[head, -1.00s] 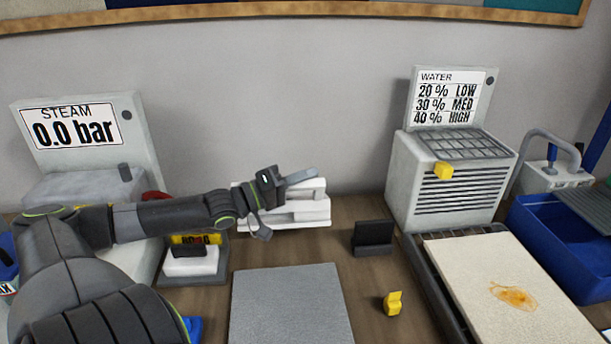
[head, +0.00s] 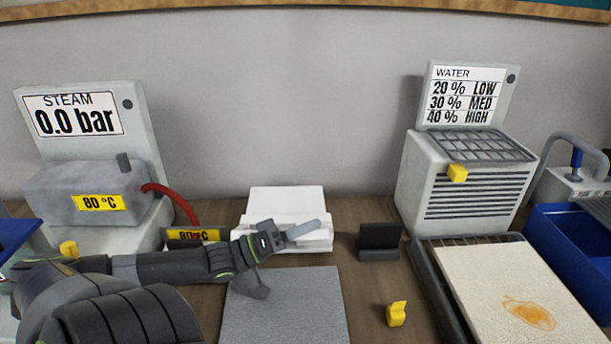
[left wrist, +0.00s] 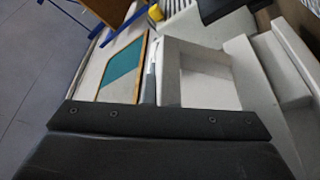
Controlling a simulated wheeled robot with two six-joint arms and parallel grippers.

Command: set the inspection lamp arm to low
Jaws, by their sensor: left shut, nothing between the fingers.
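My left gripper (head: 314,226) reaches in from the left. Its pale grey fingers are together, empty, and point right across the front of a white stepped unit (head: 286,200). In the left wrist view the narrow grey fingers (left wrist: 150,72) show beside a pale, hollow box-like shape. I cannot make out a lamp arm or its setting for certain; my gripper covers part of the white unit's front. Whether the fingers touch the unit is unclear. My right gripper is out of view.
A grey mat (head: 285,310) lies in front. A black stand (head: 380,241) and yellow piece (head: 396,313) are to its right. The steam unit (head: 85,185) is left; the water unit (head: 465,185), stained pad (head: 510,290) and blue bin (head: 570,250) are right.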

